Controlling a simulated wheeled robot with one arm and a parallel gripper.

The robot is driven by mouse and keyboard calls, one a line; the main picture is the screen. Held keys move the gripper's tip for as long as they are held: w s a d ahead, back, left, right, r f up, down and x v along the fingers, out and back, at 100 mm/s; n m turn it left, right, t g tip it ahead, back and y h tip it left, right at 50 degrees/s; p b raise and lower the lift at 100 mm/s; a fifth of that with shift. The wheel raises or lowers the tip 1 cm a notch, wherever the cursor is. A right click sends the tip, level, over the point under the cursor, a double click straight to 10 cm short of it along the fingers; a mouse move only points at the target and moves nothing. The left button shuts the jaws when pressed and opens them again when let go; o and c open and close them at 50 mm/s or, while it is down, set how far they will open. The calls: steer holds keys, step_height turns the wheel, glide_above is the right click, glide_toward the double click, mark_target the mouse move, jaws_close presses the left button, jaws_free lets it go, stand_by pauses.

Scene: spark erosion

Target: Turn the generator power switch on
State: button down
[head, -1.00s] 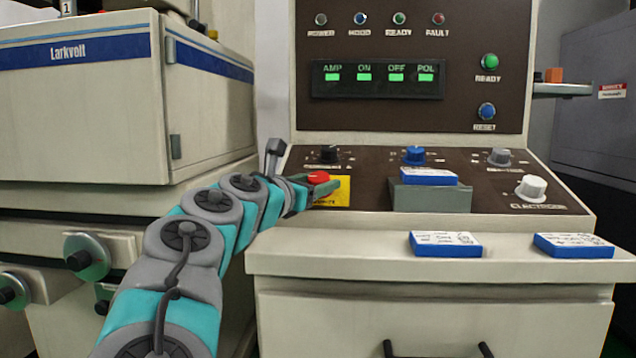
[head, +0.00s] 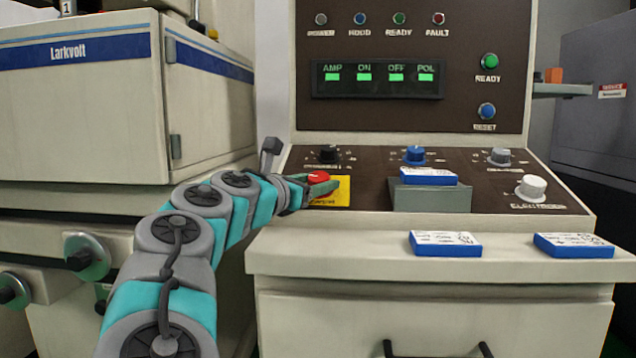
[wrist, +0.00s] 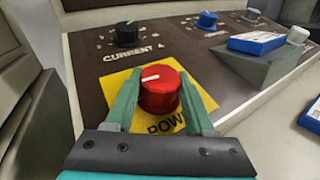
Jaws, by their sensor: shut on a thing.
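The generator power switch is a red rotary knob (head: 319,177) on a yellow plate (head: 342,193) at the left of the sloped panel. In the wrist view the red knob (wrist: 160,92) stands between my two green fingers, with its white pointer mark towards the left of the picture. The label below it reads "POW", the rest hidden by a finger. My gripper (head: 318,186) reaches in from the left; in the wrist view the gripper (wrist: 160,100) is shut on the knob's sides.
A black CURRENT knob (wrist: 127,33) sits just behind the switch. A blue knob (head: 414,155), a grey knob (head: 500,157) and a white knob (head: 531,187) are further right. A blue-and-white box (head: 428,176) rests on a grey block (head: 430,200). Two similar boxes (head: 445,243) (head: 573,245) lie on the ledge.

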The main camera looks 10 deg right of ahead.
steer(key=shift+w+m+g+h, duration=0.15)
steer(key=shift+m+g+h, duration=0.65)
steer(key=shift+m+g, duration=0.55)
steer(key=shift+a+m+g+h, duration=0.1)
steer(key=shift+m+g+h, duration=0.2)
steer(key=shift+m+g, duration=0.4)
steer(key=shift+f+m+g, duration=0.15)
steer(key=shift+m+g, duration=0.3)
steer(key=shift+g, duration=0.2)
steer(key=shift+m+g, duration=0.5)
steer(key=shift+g, duration=0.2)
steer(key=shift+m+g+h, duration=0.3)
steer(key=shift+m+g, duration=0.6)
steer(key=shift+g, duration=0.2)
steer(key=shift+c, duration=1.3)
jaws_free()
